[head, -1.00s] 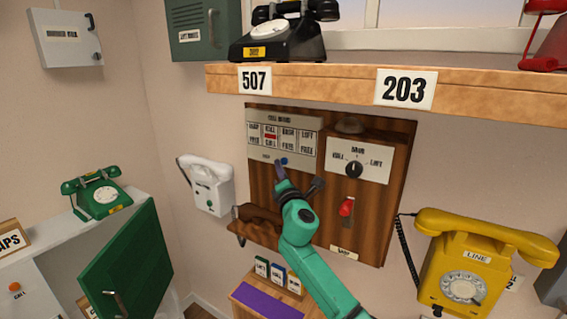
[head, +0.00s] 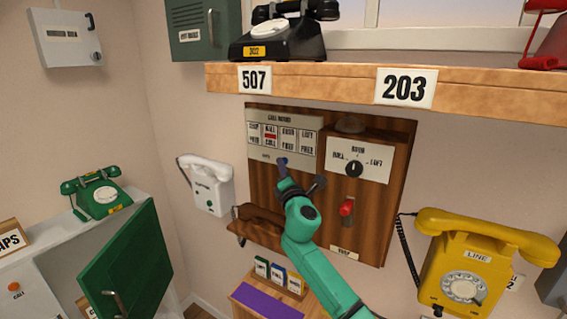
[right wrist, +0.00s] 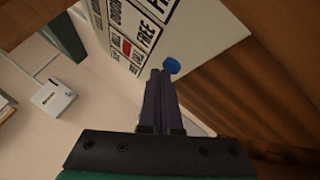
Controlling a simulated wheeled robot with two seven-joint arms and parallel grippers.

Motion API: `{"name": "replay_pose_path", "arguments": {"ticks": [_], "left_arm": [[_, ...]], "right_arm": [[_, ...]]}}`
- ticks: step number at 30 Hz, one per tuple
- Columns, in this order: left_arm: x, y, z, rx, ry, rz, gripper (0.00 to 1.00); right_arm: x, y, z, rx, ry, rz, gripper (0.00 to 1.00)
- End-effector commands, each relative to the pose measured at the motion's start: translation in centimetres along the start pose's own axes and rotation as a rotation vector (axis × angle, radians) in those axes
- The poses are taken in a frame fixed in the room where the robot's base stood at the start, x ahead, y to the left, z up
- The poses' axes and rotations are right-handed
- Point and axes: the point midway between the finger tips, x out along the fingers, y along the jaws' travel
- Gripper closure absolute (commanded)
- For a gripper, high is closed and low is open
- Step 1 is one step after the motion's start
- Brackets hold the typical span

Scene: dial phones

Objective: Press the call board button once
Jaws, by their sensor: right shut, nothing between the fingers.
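The call board (head: 283,134) is a pale panel with several labelled windows, one showing a red mark, at the top of a wooden backboard. Its blue button (head: 284,161) sits low on the panel; the right wrist view also shows the blue button (right wrist: 172,66). My right gripper (head: 281,163) is shut and empty, its dark fingers pointing at the panel right beside the button. In the right wrist view the closed fingertips (right wrist: 160,73) appear just left of the button; I cannot tell whether they touch it. My left gripper is not in view.
The backboard also holds a dial panel (head: 358,160), a red switch (head: 346,208) and a brown handset (head: 258,222). A wooden shelf (head: 330,82) juts out above. A white wall phone (head: 208,187) hangs left, a yellow phone (head: 470,262) right.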

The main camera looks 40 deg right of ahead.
Motion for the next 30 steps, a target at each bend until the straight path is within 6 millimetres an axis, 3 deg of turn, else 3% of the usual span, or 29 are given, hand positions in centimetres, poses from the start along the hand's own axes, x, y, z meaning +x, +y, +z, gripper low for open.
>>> {"name": "replay_pose_path", "arguments": {"ticks": [21,30], "left_arm": [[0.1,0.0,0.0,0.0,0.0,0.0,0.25],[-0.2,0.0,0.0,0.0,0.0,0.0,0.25]], "right_arm": [[0.4,-0.3,0.3,0.0,0.0,0.0,1.0],[-0.6,0.5,-0.4,0.0,0.001,0.0,1.0]]}}
